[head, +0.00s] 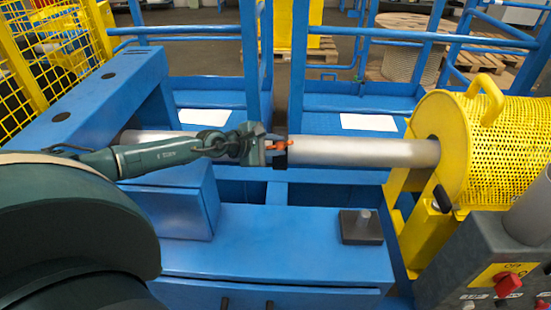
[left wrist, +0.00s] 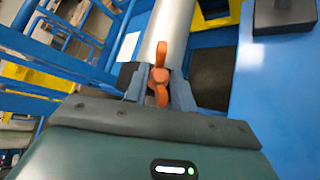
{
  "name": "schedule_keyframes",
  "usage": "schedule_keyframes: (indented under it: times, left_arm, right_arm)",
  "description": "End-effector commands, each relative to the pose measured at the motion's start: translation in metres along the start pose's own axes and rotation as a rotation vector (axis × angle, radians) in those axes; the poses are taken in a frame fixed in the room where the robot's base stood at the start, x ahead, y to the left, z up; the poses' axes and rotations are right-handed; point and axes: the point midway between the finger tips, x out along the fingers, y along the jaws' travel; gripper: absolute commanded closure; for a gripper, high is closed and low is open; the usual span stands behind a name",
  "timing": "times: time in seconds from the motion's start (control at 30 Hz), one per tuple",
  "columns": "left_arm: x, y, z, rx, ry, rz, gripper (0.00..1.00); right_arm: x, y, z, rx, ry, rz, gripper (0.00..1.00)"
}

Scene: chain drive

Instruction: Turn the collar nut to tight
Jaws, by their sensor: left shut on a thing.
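The collar nut (head: 282,144) is orange with wing-like lobes and sits at a dark collar (head: 279,160) around a grey horizontal shaft (head: 370,151) in the head view. My left gripper (head: 270,146) reaches it from the left along the shaft. In the left wrist view the nut (left wrist: 160,78) lies between the two fingers, and my left gripper (left wrist: 157,82) is shut on it. One lobe points up along the shaft (left wrist: 168,28) and one points down towards the palm. The fingers hide the nut's sides. My right gripper is not in view.
A yellow perforated guard (head: 490,150) encloses the shaft's right end. Blue frame posts and rails (head: 248,60) stand behind the shaft. A dark block with a peg (head: 362,227) sits on the blue bench (head: 280,240). A red switch (head: 507,284) is at lower right.

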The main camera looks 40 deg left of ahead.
Motion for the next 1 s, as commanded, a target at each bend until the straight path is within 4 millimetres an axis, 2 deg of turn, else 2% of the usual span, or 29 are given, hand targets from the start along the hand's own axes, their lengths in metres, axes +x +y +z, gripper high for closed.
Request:
schedule_keyframes:
  times: [0.03,0.2,0.5,1.0]
  left_arm:
    - [0.0043,-0.0034,-0.0024,0.027,-0.006,-0.02,0.98]
    - [0.0033,-0.001,-0.0004,0.1,-0.005,-0.101,0.98]
    - [0.0012,0.0023,0.0024,0.171,-0.006,-0.182,0.98]
    - [0.0002,0.0029,0.0038,0.184,-0.007,-0.2,0.98]
  right_arm:
    - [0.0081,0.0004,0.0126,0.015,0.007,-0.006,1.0]
    - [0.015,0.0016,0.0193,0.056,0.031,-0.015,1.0]
    - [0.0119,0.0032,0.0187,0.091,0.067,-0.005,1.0]
    - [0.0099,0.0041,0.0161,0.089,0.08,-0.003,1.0]
